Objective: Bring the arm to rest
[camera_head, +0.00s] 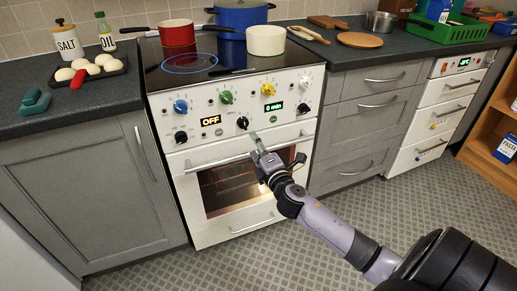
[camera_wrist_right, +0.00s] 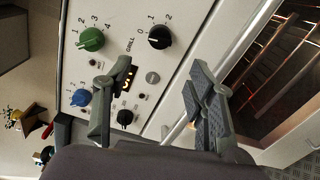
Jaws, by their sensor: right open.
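My right arm reaches in from the lower right of the head view. Its right gripper (camera_head: 276,150) is open and empty in front of the white stove (camera_head: 225,228), by the oven door handle (camera_head: 236,156) and below the black grill knob (camera_head: 242,123). In the right wrist view the two fingers of the gripper (camera_wrist_right: 161,75) are spread, with the control panel between and beyond them. The black grill knob (camera_wrist_right: 160,37) shows past the tips, apart from the fingers as seen here. I cannot tell whether the gripper touches the handle. My left gripper is not in view.
A red pot (camera_head: 177,33), blue pot (camera_head: 241,17) and cream pot (camera_head: 265,40) stand on the black hob. A blue ring (camera_head: 190,62) shows on it. A baking tray (camera_head: 92,74) of rolls is on the left counter. Grey drawers (camera_head: 365,120) stand right; floor is open in front.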

